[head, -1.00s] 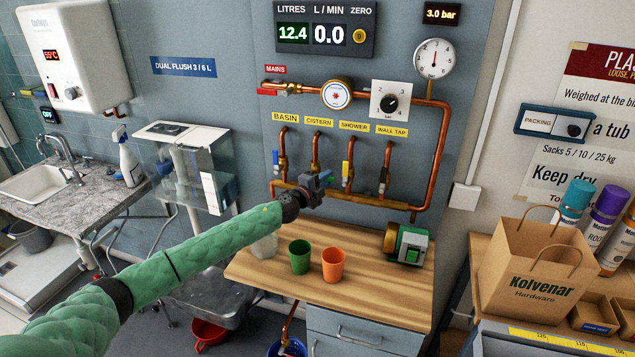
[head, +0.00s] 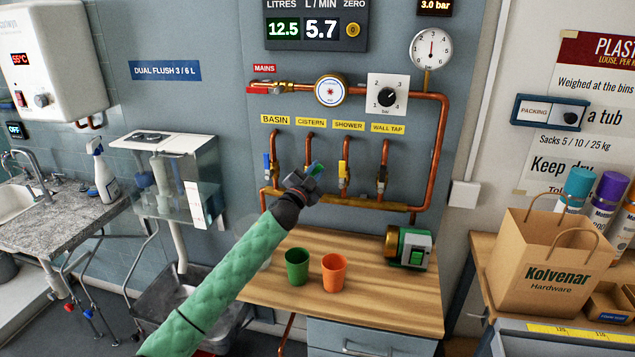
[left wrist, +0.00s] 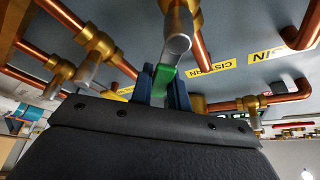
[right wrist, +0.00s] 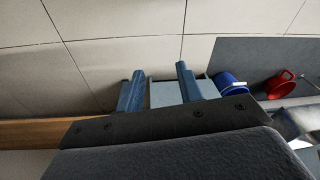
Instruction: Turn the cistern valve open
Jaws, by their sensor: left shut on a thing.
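The cistern valve's green handle (head: 319,168) sticks out below the CISTERN label (head: 310,123) on the pipe wall. My left gripper (head: 314,179) is at the valve and hides most of its body. In the left wrist view the two blue fingers (left wrist: 164,88) are shut on the green handle (left wrist: 163,80), one on each side. The CISTERN label (left wrist: 214,69) shows beside it. The flow display (head: 321,29) reads 5.7 L/MIN and 12.5 litres. My right gripper (right wrist: 159,88) shows only in the right wrist view, open and empty.
Basin (head: 267,164), shower (head: 343,170) and wall tap (head: 381,174) valves stand close beside the cistern valve. Green (head: 297,266) and orange (head: 334,273) cups and a green-grey device (head: 411,248) stand on the bench below. A clear cistern tank (head: 170,180) stands left.

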